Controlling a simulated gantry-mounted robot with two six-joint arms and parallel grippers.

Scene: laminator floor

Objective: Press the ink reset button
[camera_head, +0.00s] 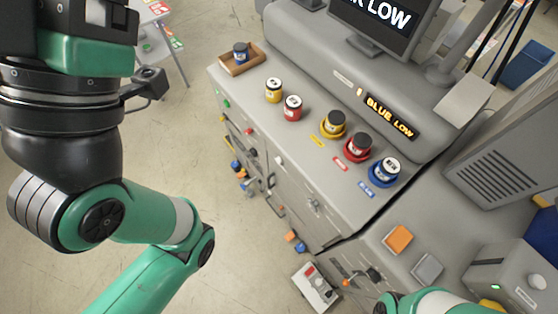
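An amber display (389,115) on the grey machine reads "BLUE LOW". An orange square pad (397,239) and a grey square pad (427,268) sit on the lower right top; I cannot tell whether either is the ink reset button. Yellow (334,123), red (358,147) and blue (385,171) ink bottles stand in matching coloured rings. My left arm fills the left side, its wrist end cut off at the top edge, with no fingertips showing. Only a green part of my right arm shows at the bottom right; its gripper is out of frame.
Loose yellow (273,91) and red (292,108) bottles stand on the machine top. Another blue-labelled bottle (240,52) is in a brown tray (243,68). A monitor (383,23) rises behind. The floor left of the machine is mostly clear.

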